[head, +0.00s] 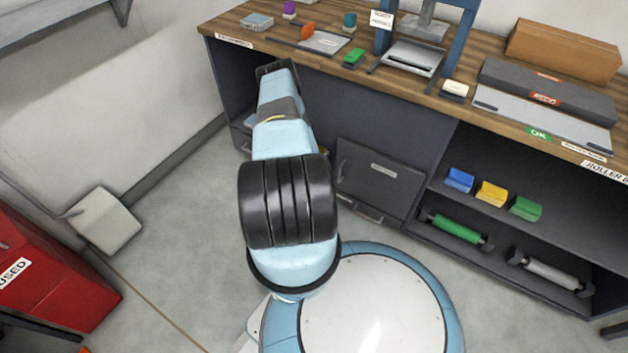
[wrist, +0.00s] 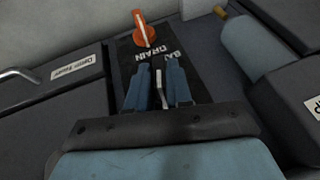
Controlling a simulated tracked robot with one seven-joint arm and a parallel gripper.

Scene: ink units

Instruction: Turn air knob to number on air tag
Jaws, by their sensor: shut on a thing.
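The knob stands on a dark panel (wrist: 120,60) with white lettering that reads "DRAIN" and a partly hidden "BA". I cannot read a label for the held knob or a number at it. An orange knob (wrist: 142,30) sits farther up the panel, apart from my fingers. In the head view my arm hides the gripper at the bench's left compartment. I cannot make out an air tag.
A dark drawer front (wrist: 60,85) with a handle stands left of the panel. A blue-grey roller (wrist: 250,42) and dark boxes are close at right. In the head view, the wooden bench top (head: 270,38) holds several tools, and a red cabinet (head: 50,270) stands at left.

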